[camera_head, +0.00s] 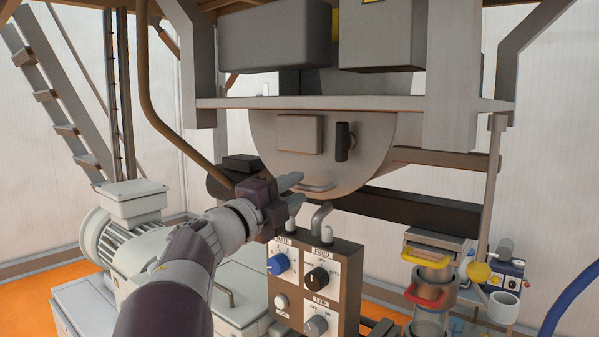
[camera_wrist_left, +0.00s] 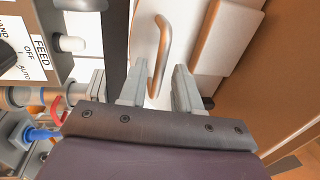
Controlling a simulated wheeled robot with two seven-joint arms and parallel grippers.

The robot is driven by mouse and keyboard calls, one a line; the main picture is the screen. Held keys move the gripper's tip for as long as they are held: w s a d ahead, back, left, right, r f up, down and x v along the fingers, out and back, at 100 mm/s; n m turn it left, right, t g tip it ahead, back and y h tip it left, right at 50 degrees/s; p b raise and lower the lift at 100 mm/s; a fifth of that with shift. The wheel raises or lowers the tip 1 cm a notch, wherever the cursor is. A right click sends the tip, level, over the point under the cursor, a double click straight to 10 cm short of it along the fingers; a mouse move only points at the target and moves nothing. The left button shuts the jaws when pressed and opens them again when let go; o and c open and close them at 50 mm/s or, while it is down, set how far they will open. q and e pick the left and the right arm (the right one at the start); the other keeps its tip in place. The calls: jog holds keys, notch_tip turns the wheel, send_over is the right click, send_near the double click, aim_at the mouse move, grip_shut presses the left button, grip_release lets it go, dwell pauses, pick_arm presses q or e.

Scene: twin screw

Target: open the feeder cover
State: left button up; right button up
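The feeder cover (camera_head: 372,150) is a grey half-round plate under the machine's frame in the head view, and it looks closed. A thin bent metal handle (camera_head: 318,187) sits near its lower edge. The handle also shows in the left wrist view (camera_wrist_left: 164,45). My left gripper (camera_head: 296,187) is close to the handle, at its left. In the left wrist view its two fingers (camera_wrist_left: 158,84) are apart, with the handle's near end in line with the gap between them. The fingers do not grip it. My right gripper is not in view.
A black latch knob (camera_head: 343,141) is on the cover. A motor (camera_head: 125,235) stands at the left.

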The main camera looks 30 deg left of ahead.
pick_arm(q)
jog(key=shift+p+x, duration=0.3)
jog(key=shift+x, duration=0.9)
jog(key=shift+a, duration=0.1)
jog(key=shift+c, duration=0.4)
grip_shut()
